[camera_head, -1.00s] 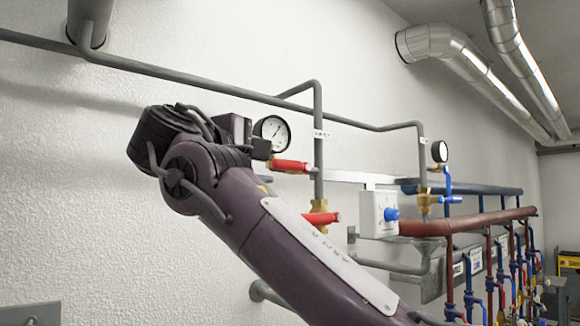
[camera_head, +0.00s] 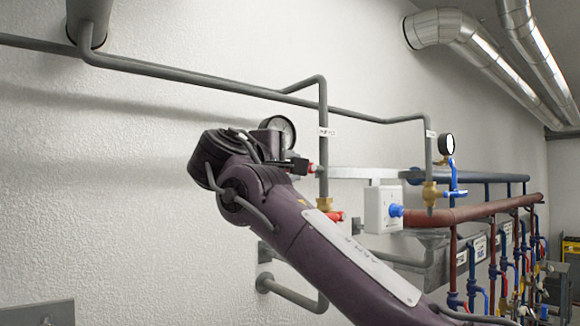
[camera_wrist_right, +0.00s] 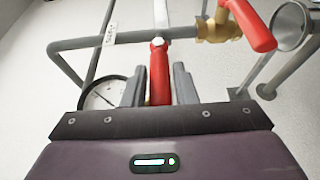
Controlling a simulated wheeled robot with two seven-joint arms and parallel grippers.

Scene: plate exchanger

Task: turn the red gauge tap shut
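The red gauge tap (camera_head: 311,167) sits by the grey pipe below the round gauge (camera_head: 281,128); my right gripper (camera_head: 298,166) hides most of it in the head view. In the right wrist view the tap's red handle (camera_wrist_right: 159,75) lies lengthwise between the two fingers of my right gripper (camera_wrist_right: 158,82). The fingers stand close on both sides of it, and I cannot tell whether they press on it. The gauge (camera_wrist_right: 103,93) shows beside the left finger. My left gripper is not in view.
A second red handle (camera_wrist_right: 250,25) on a brass valve (camera_wrist_right: 212,28) is near; its red end (camera_head: 337,216) shows below in the head view. A white box with a blue knob (camera_head: 383,209) and a blue tap (camera_head: 453,178) are to the right.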

